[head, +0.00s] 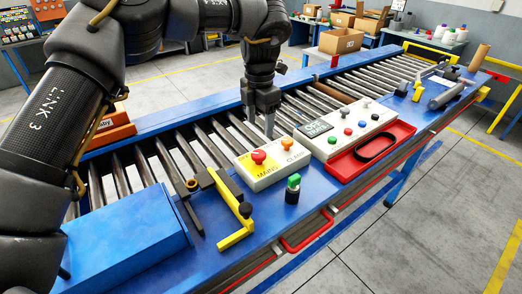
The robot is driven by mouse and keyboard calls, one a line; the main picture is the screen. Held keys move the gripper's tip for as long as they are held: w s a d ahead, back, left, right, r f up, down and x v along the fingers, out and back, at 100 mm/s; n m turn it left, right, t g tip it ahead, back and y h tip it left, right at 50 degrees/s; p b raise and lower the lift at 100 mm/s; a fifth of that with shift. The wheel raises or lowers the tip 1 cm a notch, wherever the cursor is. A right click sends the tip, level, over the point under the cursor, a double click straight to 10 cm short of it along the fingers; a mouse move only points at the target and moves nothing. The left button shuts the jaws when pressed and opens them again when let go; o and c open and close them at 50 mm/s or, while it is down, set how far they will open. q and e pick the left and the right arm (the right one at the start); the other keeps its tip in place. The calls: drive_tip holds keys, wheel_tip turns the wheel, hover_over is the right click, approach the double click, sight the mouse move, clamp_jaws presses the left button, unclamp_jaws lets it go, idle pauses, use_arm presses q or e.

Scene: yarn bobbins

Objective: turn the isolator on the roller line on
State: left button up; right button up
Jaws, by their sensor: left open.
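A pale control box (270,180) sits on the blue frame of the roller line (215,135). Its left part has a yellow plate marked MAINS with a red knob (258,157), which looks like the isolator. An orange knob (287,143) marked CLAMP is on its right part. My left gripper (261,128) points down just behind and above the box, its two fingers apart and empty. It appears clear of the red knob. The knob's exact setting is too small to read. My right gripper is not in view.
A second panel (351,127) with coloured buttons and a dark display stands to the right, beside a red tray (401,134). A green-topped button (293,183) and a yellow-and-black clamp (235,236) are in front. A blue box (125,240) is at lower left.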

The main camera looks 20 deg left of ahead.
sight(259, 153)
use_arm(q)
drive_tip(key=f+p, duration=0.1)
drive_tip(key=f, duration=0.3)
drive_tip(key=f+p, duration=0.2)
drive_tip(key=f, duration=0.3)
drive_tip(key=shift+s+a, duration=0.15)
drive_tip(key=shift+s, duration=0.05)
drive_tip(key=shift+s+f, duration=0.1)
drive_tip(key=shift+f, duration=0.5)
